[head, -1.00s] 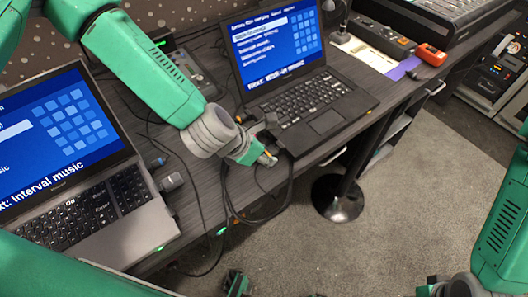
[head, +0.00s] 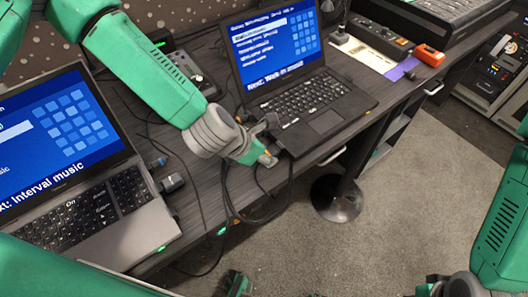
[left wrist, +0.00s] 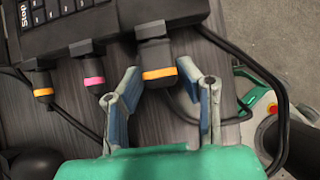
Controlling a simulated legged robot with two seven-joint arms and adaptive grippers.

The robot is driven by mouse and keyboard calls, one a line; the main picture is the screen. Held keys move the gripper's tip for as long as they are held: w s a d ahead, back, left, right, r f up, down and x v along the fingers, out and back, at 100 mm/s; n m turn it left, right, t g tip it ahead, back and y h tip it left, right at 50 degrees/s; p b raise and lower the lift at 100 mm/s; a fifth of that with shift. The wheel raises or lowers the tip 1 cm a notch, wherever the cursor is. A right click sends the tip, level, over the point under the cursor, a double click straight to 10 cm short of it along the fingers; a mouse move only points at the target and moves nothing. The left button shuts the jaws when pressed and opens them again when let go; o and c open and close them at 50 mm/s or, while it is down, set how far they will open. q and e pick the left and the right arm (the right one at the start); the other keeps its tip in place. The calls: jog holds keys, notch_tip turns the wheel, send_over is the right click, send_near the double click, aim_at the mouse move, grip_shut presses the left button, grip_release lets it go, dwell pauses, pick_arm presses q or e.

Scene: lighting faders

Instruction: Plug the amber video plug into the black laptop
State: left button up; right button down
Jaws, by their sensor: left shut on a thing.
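The black laptop (head: 310,100) stands open on the desk, its screen lit blue. Its side edge and part of its keyboard (left wrist: 62,12) show at the top of the left wrist view. My left gripper (left wrist: 158,75) is shut on the amber video plug (left wrist: 156,56), a dark block with an amber band. The plug points at the laptop's edge and its front end meets that edge in this view; how deep it sits I cannot tell. In the head view my left gripper (head: 264,156) hides most of it. My right gripper (head: 432,287) barely shows at the bottom edge.
Beside the held plug are a pink-banded plug (left wrist: 92,76) and another amber-banded plug (left wrist: 42,84), both at the laptop's edge. A grey laptop (head: 100,220) stands at the left. Loose black cables (head: 238,205) hang over the desk's front edge.

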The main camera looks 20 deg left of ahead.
pick_arm(q)
jog(key=o, duration=0.9)
jog(key=shift+w, duration=0.15)
jog(key=o, duration=0.4)
jog(key=shift+d, duration=0.15)
jog(key=shift+c, duration=0.2)
jog(key=v, duration=1.2)
jog(key=shift+w, duration=0.15)
